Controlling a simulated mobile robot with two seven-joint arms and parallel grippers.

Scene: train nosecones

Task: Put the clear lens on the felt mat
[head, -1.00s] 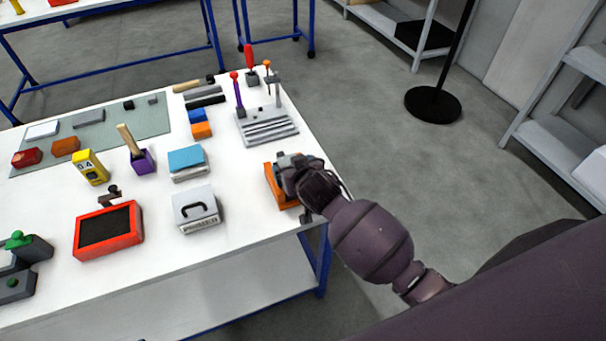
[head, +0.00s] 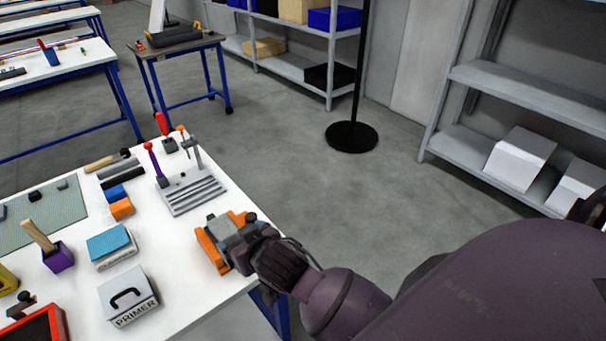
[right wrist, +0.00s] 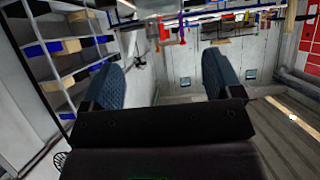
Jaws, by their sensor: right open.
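The felt mat, a grey-green sheet (head: 42,228), lies on the white table at the left edge of the head view, partly cut off, with small dark pieces on it. I cannot make out a clear lens in either view. My right gripper (right wrist: 160,62) shows in the right wrist view with its two blue-padded fingers apart and nothing visible between them. In the head view an arm of mine comes in from the lower right. Its hand is over or against an orange object (head: 211,250) at the table's right corner and partly hides it. No arm comes in from the left.
On the table (head: 187,288) stand a slotted grey fixture (head: 190,195), a primer box (head: 127,292), a blue-topped block (head: 110,245) and a purple holder (head: 58,258). Shelves (head: 520,95) and a black stand base (head: 351,137) are beyond. Open floor lies right of the table.

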